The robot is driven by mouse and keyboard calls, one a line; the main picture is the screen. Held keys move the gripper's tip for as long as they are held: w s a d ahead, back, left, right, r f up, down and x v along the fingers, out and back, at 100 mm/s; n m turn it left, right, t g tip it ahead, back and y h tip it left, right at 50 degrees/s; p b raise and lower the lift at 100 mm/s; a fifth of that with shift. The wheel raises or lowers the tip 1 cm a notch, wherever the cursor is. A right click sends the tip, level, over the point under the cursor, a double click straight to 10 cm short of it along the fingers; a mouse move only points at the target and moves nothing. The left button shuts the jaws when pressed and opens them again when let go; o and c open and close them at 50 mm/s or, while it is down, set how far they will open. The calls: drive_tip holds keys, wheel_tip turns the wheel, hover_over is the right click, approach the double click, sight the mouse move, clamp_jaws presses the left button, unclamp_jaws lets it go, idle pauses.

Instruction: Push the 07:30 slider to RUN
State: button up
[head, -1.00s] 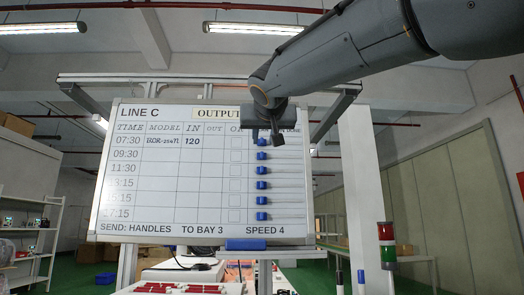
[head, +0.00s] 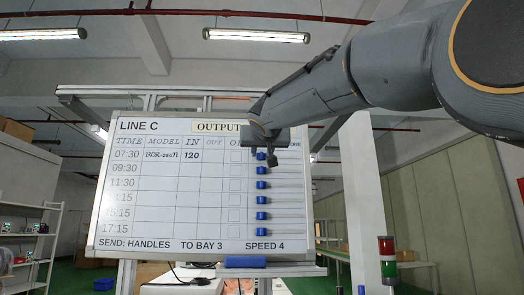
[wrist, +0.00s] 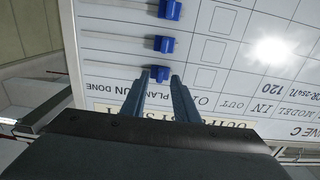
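The whiteboard (head: 170,215) has a 07:30 row at the top with a blue slider knob (head: 259,155), partly hidden by my gripper. In the wrist view the board is upside down, and that knob (wrist: 158,76) sits at the PLAN end of its track, with RUN and DONE to its left. My gripper (head: 268,160) is at the top row. In the wrist view its two fingers (wrist: 162,77) are apart, with the knob seen between their tips. Whether they touch it I cannot tell.
Several more blue knobs, such as the 09:30 one (wrist: 164,44), line up below at the same end of their tracks. A blue tray-like piece (head: 245,261) is under the board. A red and green signal light (head: 387,260) stands at right.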

clamp_jaws()
idle(1.3)
